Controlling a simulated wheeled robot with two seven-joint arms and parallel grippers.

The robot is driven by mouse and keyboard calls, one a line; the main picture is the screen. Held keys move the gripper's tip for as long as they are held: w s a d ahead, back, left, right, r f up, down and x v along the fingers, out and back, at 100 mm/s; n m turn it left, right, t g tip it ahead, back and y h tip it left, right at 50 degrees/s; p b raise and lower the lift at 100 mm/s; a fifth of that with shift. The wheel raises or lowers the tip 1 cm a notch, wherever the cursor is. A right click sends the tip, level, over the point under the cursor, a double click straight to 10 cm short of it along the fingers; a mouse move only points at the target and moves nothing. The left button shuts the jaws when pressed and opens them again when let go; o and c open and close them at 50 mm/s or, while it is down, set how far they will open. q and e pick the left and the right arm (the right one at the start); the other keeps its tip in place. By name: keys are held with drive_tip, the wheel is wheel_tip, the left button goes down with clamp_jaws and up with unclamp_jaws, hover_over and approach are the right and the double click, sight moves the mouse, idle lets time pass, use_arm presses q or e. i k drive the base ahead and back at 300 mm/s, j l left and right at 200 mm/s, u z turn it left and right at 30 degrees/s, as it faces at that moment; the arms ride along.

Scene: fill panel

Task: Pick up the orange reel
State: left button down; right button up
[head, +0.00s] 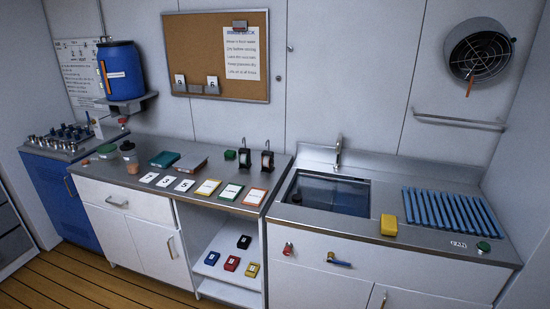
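I cannot clearly make out an orange reel in the head view. Two small dark upright holders, a left one (244,158) and a right one (267,161), stand on the back of the counter left of the sink. They may carry reels, but they are too small to tell the colour. A card with an orange border (255,197) lies flat on the counter in front of them, beside a green-bordered card (231,192) and a yellow-bordered card (207,187). Neither of my grippers is in view.
The steel counter holds a sink (328,193), a yellow block (389,225) and a blue slatted rack (446,209). Several small coloured boxes lie on the open shelf (222,289) below. A blue barrel (122,72) stands on a wall bracket.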

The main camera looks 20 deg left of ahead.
sight(267, 159)
drive_tip(key=i+j+z, duration=0.3)
drive_tip(key=i+j, duration=0.4)
drive_tip(key=j, duration=0.15)
